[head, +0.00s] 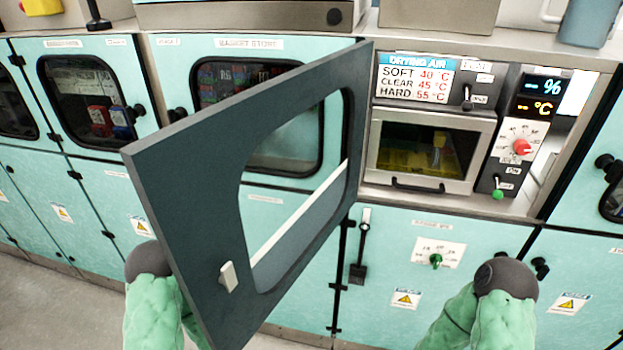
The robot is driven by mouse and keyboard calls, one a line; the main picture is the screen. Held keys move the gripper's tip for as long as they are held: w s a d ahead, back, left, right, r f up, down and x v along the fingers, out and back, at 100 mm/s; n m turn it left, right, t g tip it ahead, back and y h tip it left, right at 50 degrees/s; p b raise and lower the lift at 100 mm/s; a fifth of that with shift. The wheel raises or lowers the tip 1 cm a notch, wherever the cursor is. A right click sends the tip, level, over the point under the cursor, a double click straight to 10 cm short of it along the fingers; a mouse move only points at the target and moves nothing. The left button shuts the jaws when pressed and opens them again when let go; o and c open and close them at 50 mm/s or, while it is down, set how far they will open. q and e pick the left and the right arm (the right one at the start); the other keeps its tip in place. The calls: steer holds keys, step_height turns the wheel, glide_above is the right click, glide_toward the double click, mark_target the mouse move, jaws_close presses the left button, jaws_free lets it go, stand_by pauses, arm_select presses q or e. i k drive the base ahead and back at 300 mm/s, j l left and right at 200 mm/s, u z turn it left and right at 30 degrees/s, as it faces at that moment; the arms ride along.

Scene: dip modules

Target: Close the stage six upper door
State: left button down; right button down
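An upper door (185,160) with a dark grey face and a rounded window cut-out stands wide open. It swings out toward me from the left side of the drying-air compartment (378,150). A small pale latch piece (229,277) sits near its free edge, low on the face. No stage number is readable on it. My two green-sleeved arms with dark rounded joints show at the bottom, one left of and partly behind the door, one at right before the lower cabinet. No gripper fingers are visible.
The open compartment holds a temperature sign (415,78), a small windowed oven (420,155), a red knob (522,147) and a green-tipped lever (497,194). Below is a closed lower door (385,290) with a green knob (436,260). Closed cabinets (90,185) stand left. Grey floor is clear at lower left.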

mark_target(186, 177)
steer(key=i+j+z, duration=0.15)
steer(key=j+z, duration=0.75)
steer(key=j, duration=0.25)
steer(key=j+z, duration=0.4)
steer(key=j, duration=0.2)
